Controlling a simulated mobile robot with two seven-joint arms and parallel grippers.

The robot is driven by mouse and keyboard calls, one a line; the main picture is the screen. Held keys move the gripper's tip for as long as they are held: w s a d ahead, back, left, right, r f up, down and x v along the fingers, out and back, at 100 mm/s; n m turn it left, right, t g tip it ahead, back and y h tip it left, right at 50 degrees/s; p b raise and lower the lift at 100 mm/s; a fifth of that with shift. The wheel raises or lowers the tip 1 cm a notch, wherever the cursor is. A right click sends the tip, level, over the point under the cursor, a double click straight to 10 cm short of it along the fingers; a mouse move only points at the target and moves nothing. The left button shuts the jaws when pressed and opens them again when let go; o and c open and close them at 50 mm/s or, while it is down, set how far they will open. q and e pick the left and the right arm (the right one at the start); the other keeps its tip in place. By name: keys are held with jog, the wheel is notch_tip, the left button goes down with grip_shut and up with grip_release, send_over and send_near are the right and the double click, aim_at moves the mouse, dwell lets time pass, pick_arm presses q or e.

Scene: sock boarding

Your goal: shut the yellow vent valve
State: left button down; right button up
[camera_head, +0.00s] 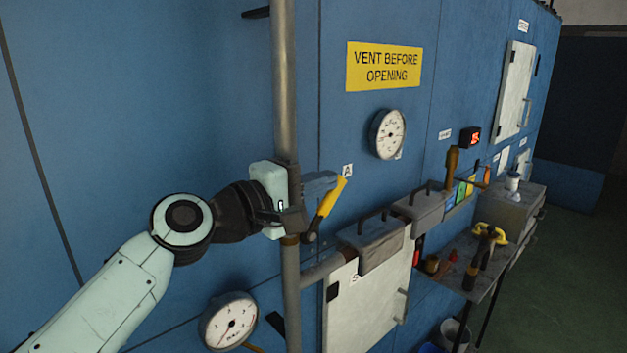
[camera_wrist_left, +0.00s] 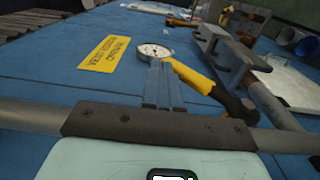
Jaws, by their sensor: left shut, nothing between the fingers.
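The yellow vent valve is a lever with a yellow handle (camera_head: 331,197) on the pipework of the blue panel, beside the vertical pipe. The handle slants up and to the right from its dark pivot in the head view. In the left wrist view the yellow handle (camera_wrist_left: 194,77) lies just right of my fingers. My left gripper (camera_head: 330,179) is shut and empty, its fingers close to the upper end of the handle; I cannot tell whether they touch it. The closed fingers also show in the left wrist view (camera_wrist_left: 161,75). My right gripper is not in view.
The vertical pipe (camera_head: 285,90) runs right by my left wrist. A yellow sign (camera_head: 383,67) and a round gauge (camera_head: 387,134) are on the panel. A lower gauge (camera_head: 229,322) sits below my arm. Grey lidded boxes (camera_head: 374,246) and a tool shelf (camera_head: 458,250) stand out to the right.

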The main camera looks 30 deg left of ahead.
pick_arm(q)
jog(key=shift+w+d+f, duration=0.2)
jog(key=shift+w, duration=0.3)
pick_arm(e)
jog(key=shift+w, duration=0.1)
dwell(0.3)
